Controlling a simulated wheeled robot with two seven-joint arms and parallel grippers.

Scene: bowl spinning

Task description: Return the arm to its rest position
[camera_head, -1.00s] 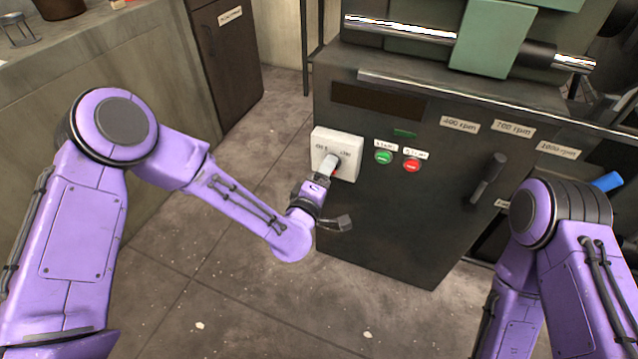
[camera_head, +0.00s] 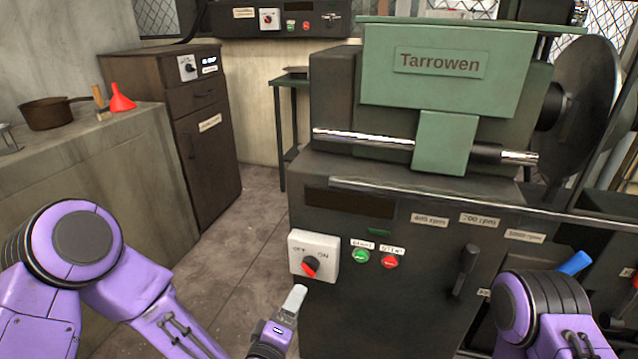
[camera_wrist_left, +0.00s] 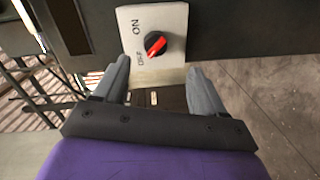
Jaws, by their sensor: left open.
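My left gripper (camera_head: 294,298) is just below and in front of the white switch box (camera_head: 301,243) on the dark machine cabinet. It is apart from the red and black knob (camera_head: 311,266). In the left wrist view the gripper (camera_wrist_left: 160,78) is open, its two grey fingers spread with nothing between them. The knob (camera_wrist_left: 155,43) shows beyond the fingers, between the ON and OFF labels. My right arm (camera_head: 545,315) shows at the lower right, but its gripper is out of view.
The cabinet has a green button (camera_head: 361,256), a red button (camera_head: 389,261) and a dark lever (camera_head: 466,270). A counter (camera_head: 120,135) with a pan (camera_head: 48,112) and a red funnel (camera_head: 121,98) is at left. Open floor lies between.

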